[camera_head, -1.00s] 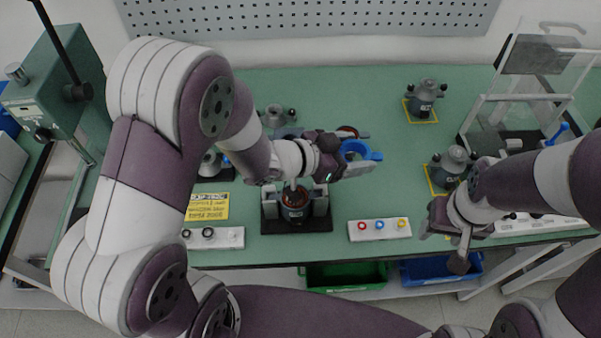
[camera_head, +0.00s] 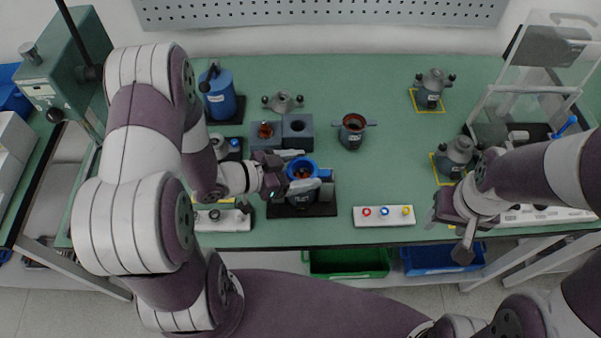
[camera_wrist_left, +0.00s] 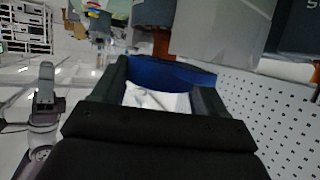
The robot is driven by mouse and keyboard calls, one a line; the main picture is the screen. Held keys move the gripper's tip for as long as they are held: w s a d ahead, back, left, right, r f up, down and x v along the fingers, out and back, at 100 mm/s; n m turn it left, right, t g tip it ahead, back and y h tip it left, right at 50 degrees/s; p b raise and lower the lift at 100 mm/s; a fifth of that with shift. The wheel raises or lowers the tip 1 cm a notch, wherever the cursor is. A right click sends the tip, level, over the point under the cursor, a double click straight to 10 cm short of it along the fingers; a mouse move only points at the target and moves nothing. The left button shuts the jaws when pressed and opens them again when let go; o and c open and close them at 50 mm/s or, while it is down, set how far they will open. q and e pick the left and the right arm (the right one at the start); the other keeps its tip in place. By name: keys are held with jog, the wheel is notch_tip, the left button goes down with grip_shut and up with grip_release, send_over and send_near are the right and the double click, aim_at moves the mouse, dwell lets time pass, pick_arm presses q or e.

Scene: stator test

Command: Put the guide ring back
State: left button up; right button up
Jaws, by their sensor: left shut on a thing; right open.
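The guide ring (camera_head: 316,162) is blue with a side tab. My left gripper (camera_head: 299,171) is shut on it, with one pale finger on the far side and one on the near side. The ring is over the black fixture (camera_head: 318,209) at the bench's front middle, and reddish-brown shows through its opening. Whether it touches the part below I cannot tell. In the left wrist view the blue ring (camera_wrist_left: 180,74) shows between the dark fingers; what lies below it is unclear. My right gripper (camera_head: 447,237) is open and empty near the front edge at the right.
A stator with side handles (camera_head: 352,133) stands behind right of the fixture. Grey blocks (camera_head: 298,127), a grey cap (camera_head: 283,102) and a blue canister (camera_head: 221,97) stand behind. A button panel (camera_head: 384,216) lies right. Grey housings (camera_head: 431,90) stand on yellow squares. The centre-right bench is clear.

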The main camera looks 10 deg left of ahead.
pick_arm(q)
jog(key=shift+f+p, duration=0.3)
jog(key=shift+f, duration=0.4)
jog(key=shift+a+f, duration=0.1)
jog(key=shift+f, duration=0.25)
jog(key=shift+c, duration=1.1)
jog(key=o, duration=1.3)
jog(key=shift+o, duration=0.2)
